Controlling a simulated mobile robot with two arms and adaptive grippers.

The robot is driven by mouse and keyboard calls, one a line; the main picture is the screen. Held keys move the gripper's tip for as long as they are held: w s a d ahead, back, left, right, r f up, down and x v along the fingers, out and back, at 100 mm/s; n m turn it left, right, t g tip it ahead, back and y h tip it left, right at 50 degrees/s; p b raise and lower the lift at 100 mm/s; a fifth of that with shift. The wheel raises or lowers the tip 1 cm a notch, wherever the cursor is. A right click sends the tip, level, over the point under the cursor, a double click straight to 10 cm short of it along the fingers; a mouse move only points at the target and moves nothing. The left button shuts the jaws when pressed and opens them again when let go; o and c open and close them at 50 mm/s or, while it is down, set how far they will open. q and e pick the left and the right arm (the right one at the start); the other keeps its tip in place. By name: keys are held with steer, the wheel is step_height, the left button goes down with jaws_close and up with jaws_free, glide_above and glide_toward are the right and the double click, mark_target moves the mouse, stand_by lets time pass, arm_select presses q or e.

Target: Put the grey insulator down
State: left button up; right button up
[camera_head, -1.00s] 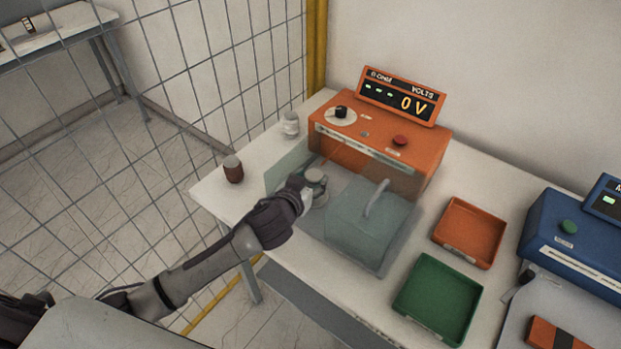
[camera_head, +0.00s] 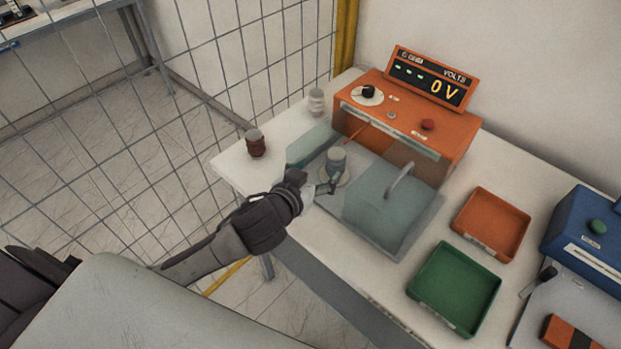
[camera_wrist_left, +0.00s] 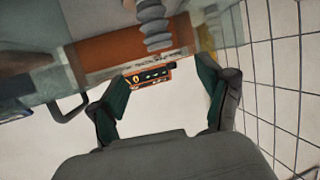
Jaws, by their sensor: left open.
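The grey insulator (camera_head: 336,161) stands upright on a round pale base inside the clear-walled chamber of the orange tester (camera_head: 410,118). It also shows in the left wrist view (camera_wrist_left: 153,25), at the top, beyond the fingertips. My left gripper (camera_head: 323,188) is at the chamber's near left side, just short of the insulator, and looks apart from it. In the left wrist view its two fingers (camera_wrist_left: 165,88) are spread with nothing between them. My right gripper is in neither view.
A brown insulator (camera_head: 256,144) and a white one (camera_head: 316,102) stand on the table left of the tester. The chamber's clear cover with its handle (camera_head: 399,180) is right of the insulator. An orange tray (camera_head: 491,223) and a green tray (camera_head: 455,290) lie farther right. A wire fence (camera_head: 200,90) is left.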

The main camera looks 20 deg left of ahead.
arm_select(q)
steer(key=shift+v, duration=1.4)
steer(key=shift+c, duration=0.3)
